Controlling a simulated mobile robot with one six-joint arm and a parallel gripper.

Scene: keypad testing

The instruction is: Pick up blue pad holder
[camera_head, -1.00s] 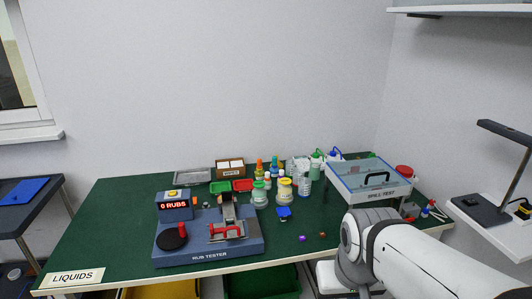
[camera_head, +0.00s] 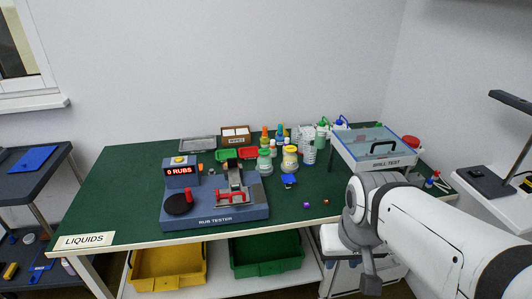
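A small blue piece (camera_head: 289,181), which looks like the blue pad holder, lies on the green table top (camera_head: 130,190), in front of the white jar with the yellow lid. Its details are too small to make out. My arm enters from the lower right. A dark grey part at its end, seemingly my gripper (camera_head: 371,285), hangs down in front of the table, well below and to the right of the blue piece. Its fingers cannot be made out. Nothing is seen held in it.
The rub tester (camera_head: 215,215) stands left of the blue piece, its display reading 0 RUBS. Bottles and jars (camera_head: 290,158) crowd behind it. The spill test box (camera_head: 375,150) stands to the right. A purple cube (camera_head: 307,205) and a red cube (camera_head: 326,201) lie near the front edge.

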